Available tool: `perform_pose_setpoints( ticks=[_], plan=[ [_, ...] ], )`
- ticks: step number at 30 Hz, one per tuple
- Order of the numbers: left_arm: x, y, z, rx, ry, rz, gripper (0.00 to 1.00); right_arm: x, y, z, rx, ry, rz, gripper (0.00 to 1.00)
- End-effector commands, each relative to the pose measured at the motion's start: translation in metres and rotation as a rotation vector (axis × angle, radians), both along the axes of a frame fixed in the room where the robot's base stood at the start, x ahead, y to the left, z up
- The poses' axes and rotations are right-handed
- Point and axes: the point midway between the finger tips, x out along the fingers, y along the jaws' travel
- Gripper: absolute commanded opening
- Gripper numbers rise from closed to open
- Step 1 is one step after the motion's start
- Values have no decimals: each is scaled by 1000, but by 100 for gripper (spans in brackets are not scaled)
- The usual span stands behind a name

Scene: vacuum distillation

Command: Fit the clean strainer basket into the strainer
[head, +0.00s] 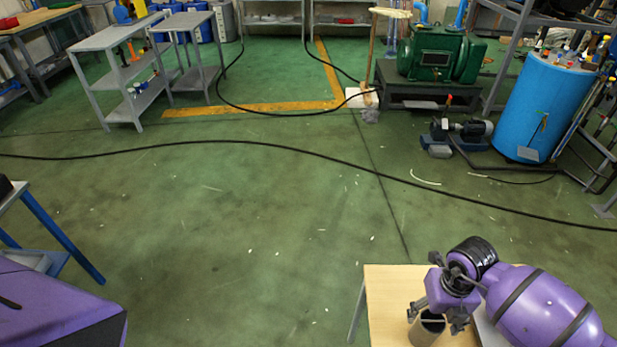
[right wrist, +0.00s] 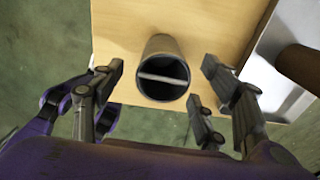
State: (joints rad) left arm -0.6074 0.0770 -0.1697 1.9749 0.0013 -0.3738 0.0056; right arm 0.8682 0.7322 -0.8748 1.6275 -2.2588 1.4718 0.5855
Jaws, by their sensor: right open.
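A grey open-topped cylinder with a bar across its mouth, which looks like the strainer basket (head: 427,329), stands on a light wooden table at the lower right of the head view. In the right wrist view the basket (right wrist: 163,70) sits centrally between my spread fingers. My right gripper (head: 438,314) is open around the top of the basket, with gaps between its fingers and the wall in the wrist view. No strainer can be made out for certain. My left gripper is not in view.
The wooden table (head: 386,285) also carries a grey-white tray (right wrist: 283,100) with a brown cylinder (right wrist: 301,68) on it, right of the basket. Black hoses (head: 290,148) cross the open green floor. A green pump (head: 433,56) and a blue tank (head: 545,107) stand at the back right.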

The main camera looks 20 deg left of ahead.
Motion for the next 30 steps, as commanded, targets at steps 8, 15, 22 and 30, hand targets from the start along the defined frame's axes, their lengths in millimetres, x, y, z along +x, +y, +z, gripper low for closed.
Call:
perform_pose_setpoints(
  ticks=[8, 15, 22, 30],
  plan=[
    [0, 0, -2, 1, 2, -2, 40, -2, 0, -21, 3, 5, -2, 67],
    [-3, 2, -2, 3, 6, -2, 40, -4, -3, -51, 2, 6, -2, 67],
    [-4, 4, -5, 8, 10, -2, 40, -3, -4, -78, 3, 3, 0, 67],
    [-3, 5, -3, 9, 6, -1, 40, -3, -4, -78, 3, 1, 1, 65]
  ],
)
